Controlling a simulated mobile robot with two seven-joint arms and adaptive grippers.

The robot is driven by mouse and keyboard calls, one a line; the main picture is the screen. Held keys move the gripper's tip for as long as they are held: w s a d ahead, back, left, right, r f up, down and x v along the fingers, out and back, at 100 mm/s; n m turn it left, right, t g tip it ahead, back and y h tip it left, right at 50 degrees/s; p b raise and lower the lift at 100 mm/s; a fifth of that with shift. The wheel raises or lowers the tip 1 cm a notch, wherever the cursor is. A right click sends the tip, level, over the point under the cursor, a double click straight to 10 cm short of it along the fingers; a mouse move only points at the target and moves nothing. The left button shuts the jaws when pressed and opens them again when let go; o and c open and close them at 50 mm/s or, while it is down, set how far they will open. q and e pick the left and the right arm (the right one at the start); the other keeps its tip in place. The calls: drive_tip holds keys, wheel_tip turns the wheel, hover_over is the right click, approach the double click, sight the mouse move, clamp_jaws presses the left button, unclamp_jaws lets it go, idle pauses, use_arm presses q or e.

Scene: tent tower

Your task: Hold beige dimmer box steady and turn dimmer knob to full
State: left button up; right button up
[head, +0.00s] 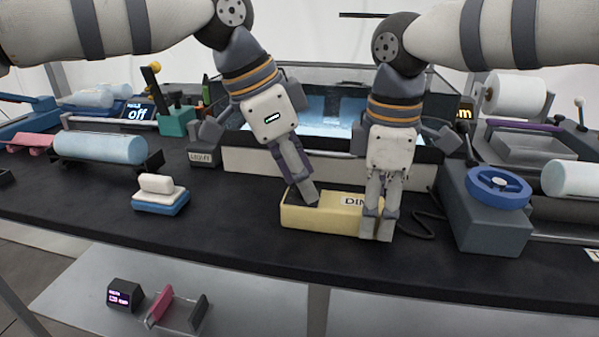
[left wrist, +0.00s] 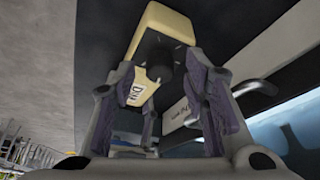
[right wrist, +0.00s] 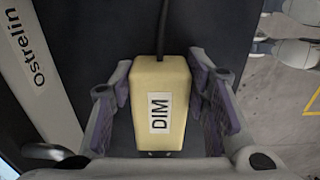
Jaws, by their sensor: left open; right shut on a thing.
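The beige dimmer box (head: 325,217) lies on the black table in the head view, with a DIM label on top. My right gripper (head: 377,228) is shut across the box at its right end. In the right wrist view the box (right wrist: 158,88) sits between the purple pads (right wrist: 160,115). My left gripper (head: 302,198) is above the left end of the box, pointing down. In the left wrist view its open fingers (left wrist: 175,110) are on either side of the dark round knob (left wrist: 160,66) on the box. I cannot tell whether they touch the knob.
A glass-walled tank (head: 330,105) with a white front stands close behind the box. A grey block with a blue handwheel (head: 498,188) stands to the right. A dark cable (head: 425,213) runs from the box. A blue-and-white block (head: 160,194) sits to the left; the table between is clear.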

use_arm(q)
clamp_jaws()
drive_tip(key=shift+w+m+g, duration=0.1)
drive_tip(key=shift+m+g, duration=0.5)
drive_tip(key=shift+m, duration=0.9)
drive_tip(key=shift+w+m+g, duration=0.1)
drive_tip(key=shift+m+g, duration=0.5)
drive_tip(key=shift+m, duration=0.9)
unclamp_jaws()
drive_tip(key=v, duration=1.2)
